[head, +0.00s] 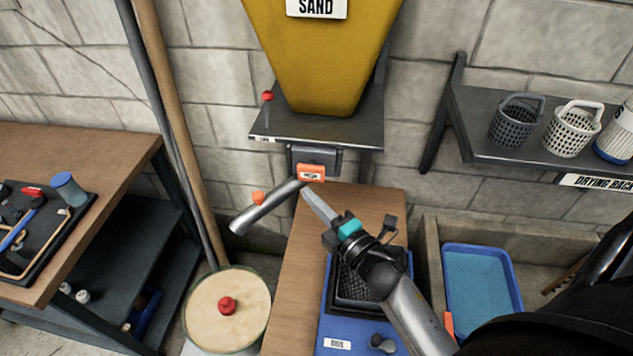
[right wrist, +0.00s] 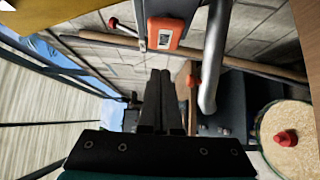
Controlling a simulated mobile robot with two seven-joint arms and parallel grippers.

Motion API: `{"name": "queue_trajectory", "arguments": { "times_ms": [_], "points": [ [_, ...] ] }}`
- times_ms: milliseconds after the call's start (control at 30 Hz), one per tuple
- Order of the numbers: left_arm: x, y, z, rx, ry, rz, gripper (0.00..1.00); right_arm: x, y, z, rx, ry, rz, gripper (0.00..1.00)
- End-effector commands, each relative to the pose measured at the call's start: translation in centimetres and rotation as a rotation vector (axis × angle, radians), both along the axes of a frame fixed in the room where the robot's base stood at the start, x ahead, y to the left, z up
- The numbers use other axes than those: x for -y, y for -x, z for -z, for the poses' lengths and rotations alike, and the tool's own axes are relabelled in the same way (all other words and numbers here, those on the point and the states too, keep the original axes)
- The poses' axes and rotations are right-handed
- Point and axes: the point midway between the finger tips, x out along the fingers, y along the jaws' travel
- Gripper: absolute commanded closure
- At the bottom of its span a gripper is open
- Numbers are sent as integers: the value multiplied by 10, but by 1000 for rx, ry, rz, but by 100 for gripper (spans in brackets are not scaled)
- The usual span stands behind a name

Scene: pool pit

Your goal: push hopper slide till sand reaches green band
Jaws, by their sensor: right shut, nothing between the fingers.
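The yellow sand hopper (head: 320,50) hangs on the wall above a dark shelf. Its orange slide tab (head: 310,173) sits under the shelf, beside a grey tube slanting down left; the tab also shows in the right wrist view (right wrist: 165,33). My right gripper (head: 307,194) is shut and empty, its tips just below the tab; the fingers (right wrist: 160,75) appear apart from it in the wrist view. A round vessel (head: 262,333) with a sand-coloured top and red knob (head: 227,306) stands below left. A thin greenish rim shows; I cannot make out the sand level. My left gripper is out of view.
A wooden bench (head: 303,260) stands below the hopper, with a blue mat (head: 332,322) and a dark basket under my right arm. A blue tray (head: 481,285) lies at right. A shelf with baskets (head: 572,130) is at upper right; a wooden table (head: 95,150) at left.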

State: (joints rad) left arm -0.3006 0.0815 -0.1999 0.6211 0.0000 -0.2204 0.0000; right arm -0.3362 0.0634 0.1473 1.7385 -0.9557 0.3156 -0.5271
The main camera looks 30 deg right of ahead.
Motion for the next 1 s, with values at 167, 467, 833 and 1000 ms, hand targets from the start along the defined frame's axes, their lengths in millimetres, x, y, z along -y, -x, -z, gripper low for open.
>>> {"name": "queue_trajectory", "arguments": {
  "times_ms": [167, 467, 833, 1000],
  "points": [
    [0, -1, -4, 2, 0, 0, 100, 16, -20, -1, 0, 2, 0, 100],
    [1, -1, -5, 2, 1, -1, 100, 24, -30, 0, -1, 1, 0, 100],
    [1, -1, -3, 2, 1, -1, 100, 29, -37, 0, 2, 4, -1, 100],
    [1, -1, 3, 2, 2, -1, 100, 47, -60, 1, 3, 5, -1, 100]
  ]
}}
